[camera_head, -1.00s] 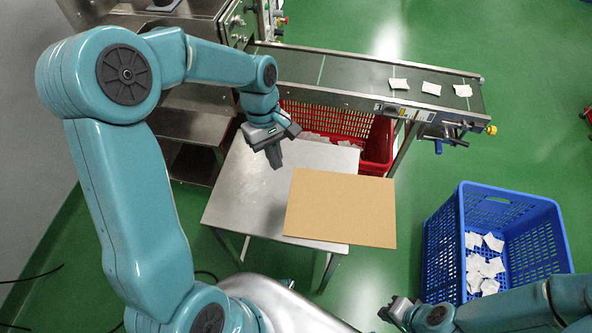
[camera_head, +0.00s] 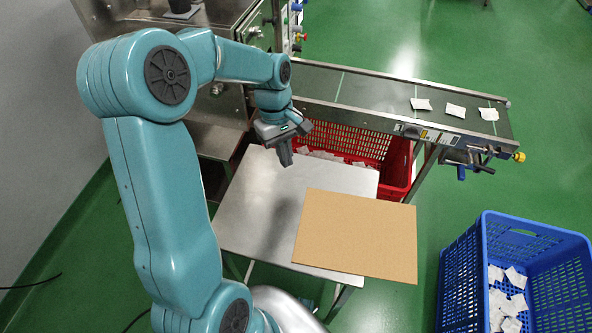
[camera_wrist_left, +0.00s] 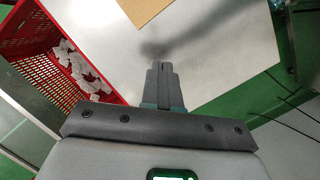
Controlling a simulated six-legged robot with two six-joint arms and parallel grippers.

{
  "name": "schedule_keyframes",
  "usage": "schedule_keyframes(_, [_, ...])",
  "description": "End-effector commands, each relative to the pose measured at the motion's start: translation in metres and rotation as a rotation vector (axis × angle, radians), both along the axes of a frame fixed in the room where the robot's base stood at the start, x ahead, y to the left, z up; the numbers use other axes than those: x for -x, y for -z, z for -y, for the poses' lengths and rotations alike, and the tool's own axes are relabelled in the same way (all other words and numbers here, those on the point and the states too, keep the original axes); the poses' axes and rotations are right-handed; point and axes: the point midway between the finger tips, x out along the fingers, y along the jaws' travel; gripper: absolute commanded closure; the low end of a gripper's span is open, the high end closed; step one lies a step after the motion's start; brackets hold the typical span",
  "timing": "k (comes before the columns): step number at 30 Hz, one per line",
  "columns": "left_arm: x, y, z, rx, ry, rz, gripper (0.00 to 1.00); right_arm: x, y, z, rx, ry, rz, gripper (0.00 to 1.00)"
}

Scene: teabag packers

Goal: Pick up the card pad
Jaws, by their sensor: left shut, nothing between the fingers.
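The card pad (camera_head: 358,235) is a flat tan rectangle. My left gripper (camera_head: 286,160) points down above the back part of the table, behind and to the left of the pad. Its fingers are together with nothing between them, as the left wrist view (camera_wrist_left: 160,75) also shows. It is apart from the pad. My right gripper is out of view.
A red crate (camera_head: 398,165) with white teabags stands behind the table, under a conveyor (camera_head: 375,95) carrying a few teabags. A blue crate (camera_head: 530,228) holding teabags stands at the right. A steel machine (camera_head: 215,100) is at the back left. Green floor lies between table and blue crate.

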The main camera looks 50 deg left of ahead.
Motion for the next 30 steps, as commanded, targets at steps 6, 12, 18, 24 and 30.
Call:
schedule_keyframes(6, [0.004, 0.047, 0.011, 0.003, 0.0, -0.006, 1.0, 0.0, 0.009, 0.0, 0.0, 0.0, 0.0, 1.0])
schedule_keyframes(12, [0.005, 0.087, 0.021, 0.003, 0.003, -0.004, 1.0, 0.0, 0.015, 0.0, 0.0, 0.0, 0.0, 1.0])
schedule_keyframes(18, [0.008, 0.083, 0.049, 0.001, 0.007, 0.0, 1.0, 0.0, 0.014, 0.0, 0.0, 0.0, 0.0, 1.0])
schedule_keyframes(24, [0.01, 0.083, 0.058, 0.0, 0.005, 0.0, 1.0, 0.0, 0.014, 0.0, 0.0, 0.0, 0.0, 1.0])
schedule_keyframes(30, [0.01, 0.083, 0.059, 0.0, 0.004, 0.0, 1.0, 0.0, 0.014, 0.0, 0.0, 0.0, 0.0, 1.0])
